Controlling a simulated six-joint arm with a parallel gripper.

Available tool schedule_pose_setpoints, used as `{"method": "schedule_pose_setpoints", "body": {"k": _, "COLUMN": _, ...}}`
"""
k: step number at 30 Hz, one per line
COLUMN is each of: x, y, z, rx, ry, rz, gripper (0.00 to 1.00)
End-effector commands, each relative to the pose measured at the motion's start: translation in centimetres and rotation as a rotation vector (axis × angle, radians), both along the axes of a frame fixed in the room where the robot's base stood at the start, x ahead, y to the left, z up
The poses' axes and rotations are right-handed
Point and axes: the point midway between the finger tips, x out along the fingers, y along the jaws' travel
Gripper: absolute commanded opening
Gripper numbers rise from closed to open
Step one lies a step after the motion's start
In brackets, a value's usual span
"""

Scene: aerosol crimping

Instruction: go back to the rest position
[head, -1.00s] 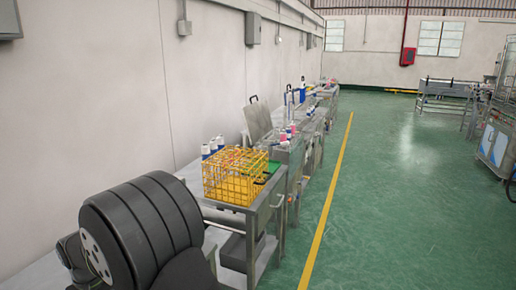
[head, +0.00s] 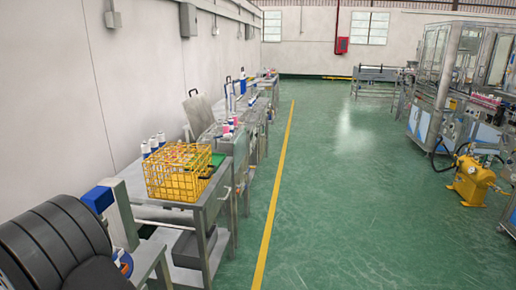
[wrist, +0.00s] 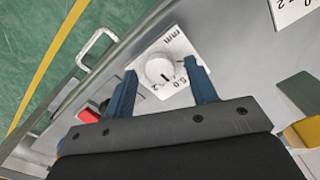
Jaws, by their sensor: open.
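My gripper (wrist: 163,76) shows in the wrist view with its two blue fingers spread apart. A white dial knob (wrist: 160,70) on a white scale plate (wrist: 178,46) with "mm" and numbers appears between the fingers. I see no grip on it, and cannot tell whether a finger touches it. The plate is on a grey metal surface (wrist: 235,50). A red button or block (wrist: 88,115) is left of the fingers, partly hidden by my gripper. The head view does not show my gripper.
A yellow wire crate (head: 178,175) stands on a metal bench (head: 222,205) along the left wall. White bottles (head: 153,143) stand behind it. A yellow machine (head: 472,183) stands at right. The green floor (head: 340,200) between is clear. A metal handle (wrist: 97,45) shows near the bench edge.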

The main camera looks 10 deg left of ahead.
Motion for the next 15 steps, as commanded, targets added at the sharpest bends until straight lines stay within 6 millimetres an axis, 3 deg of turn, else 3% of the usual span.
{"method": "schedule_pose_setpoints", "body": {"k": 7, "x": 0.0, "y": 0.1, "z": 1.4, "rx": 0.002, "ry": -0.001, "rz": -0.002, "gripper": 0.52}}
{"method": "schedule_pose_setpoints", "body": {"k": 15, "x": 0.0, "y": 0.1, "z": 6.4, "rx": 0.005, "ry": -0.001, "rz": -0.002, "gripper": 0.52}}
